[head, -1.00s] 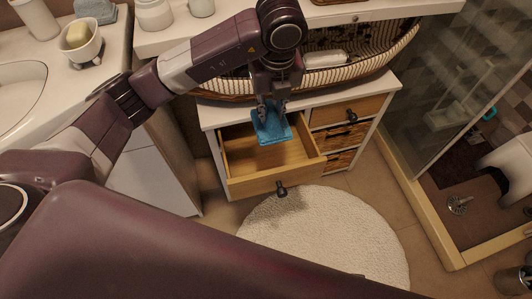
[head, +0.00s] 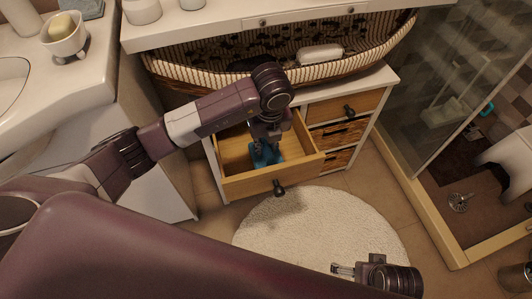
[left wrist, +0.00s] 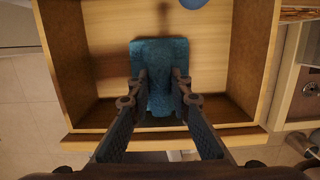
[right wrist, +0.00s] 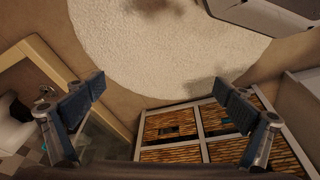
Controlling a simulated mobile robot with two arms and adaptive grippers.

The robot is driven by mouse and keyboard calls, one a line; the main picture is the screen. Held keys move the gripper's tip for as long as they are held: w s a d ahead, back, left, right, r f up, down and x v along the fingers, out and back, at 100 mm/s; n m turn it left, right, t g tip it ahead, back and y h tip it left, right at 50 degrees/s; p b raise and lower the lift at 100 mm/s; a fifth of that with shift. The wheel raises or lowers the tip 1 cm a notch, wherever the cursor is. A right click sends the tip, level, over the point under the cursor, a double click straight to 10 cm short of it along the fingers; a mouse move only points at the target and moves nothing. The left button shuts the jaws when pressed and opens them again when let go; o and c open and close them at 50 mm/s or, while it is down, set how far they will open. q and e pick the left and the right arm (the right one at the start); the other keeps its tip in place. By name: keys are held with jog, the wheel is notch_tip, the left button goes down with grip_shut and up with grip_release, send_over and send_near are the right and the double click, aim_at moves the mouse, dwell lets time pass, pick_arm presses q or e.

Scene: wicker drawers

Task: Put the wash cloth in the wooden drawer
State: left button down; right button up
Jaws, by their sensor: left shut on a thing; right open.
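The blue wash cloth (head: 265,156) hangs inside the pulled-out wooden drawer (head: 245,184) of the white cabinet. My left gripper (head: 265,146) reaches down into the drawer and is shut on the cloth. In the left wrist view the cloth (left wrist: 160,52) lies between the fingers of the left gripper (left wrist: 160,80), over the wooden drawer floor (left wrist: 218,65). Whether the cloth touches the floor is hard to tell. My right gripper (head: 344,268) is over the lower right of the head view. In the right wrist view the right gripper (right wrist: 158,86) is open and empty.
A round white rug (head: 320,230) lies on the floor before the cabinet. A striped basket (head: 220,75) sits on the cabinet top. A closed drawer (head: 345,106) and wicker drawers (head: 338,134) are to the right. A glass shower panel (head: 440,90) stands at right.

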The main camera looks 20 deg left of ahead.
aim_at(268, 150)
pick_arm(q)
notch_tip(268, 150, down, 3)
jog(key=shift+f, duration=0.3)
pick_arm(e)
notch_tip(268, 150, up, 2)
jog(key=shift+r, duration=0.2)
pick_arm(q)
jog(key=shift+f+b, duration=0.1)
jog(key=shift+b, duration=0.25)
pick_arm(e)
jog(key=shift+r, duration=0.15)
pick_arm(q)
jog(key=c, duration=1.8)
grip_release()
jog(key=shift+o, duration=0.2)
pick_arm(e)
jog(key=shift+r, duration=0.1)
pick_arm(q)
jog(key=r, duration=0.4)
jog(key=s+r+p, duration=0.1)
jog(key=r, duration=0.3)
jog(key=d+r+p, duration=0.1)
jog(key=r, duration=0.3)
jog(key=shift+s, duration=0.25)
pick_arm(e)
notch_tip(268, 150, down, 8)
jog(key=shift+s, duration=0.4)
